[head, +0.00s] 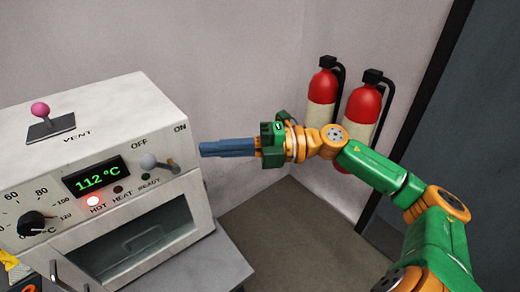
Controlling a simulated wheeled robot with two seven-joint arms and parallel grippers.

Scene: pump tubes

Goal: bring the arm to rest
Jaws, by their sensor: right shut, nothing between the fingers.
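My right gripper (203,149) is shut and empty. Its blue fingers point left, at the right side of the white oven-like machine (120,103), near the ON/OFF switch (155,163). I cannot tell whether the fingertips touch the machine. My green and orange right arm reaches in from the lower right. My left gripper is not in view; only a small bit of yellow and orange shows at the lower left edge.
The machine has a pink-knobbed VENT lever (41,111), a display (96,179) reading 112 °C, a lit HOT lamp and a dial (36,223). It stands on a grey surface (222,262). Two red fire extinguishers (322,90) stand by the wall behind my arm.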

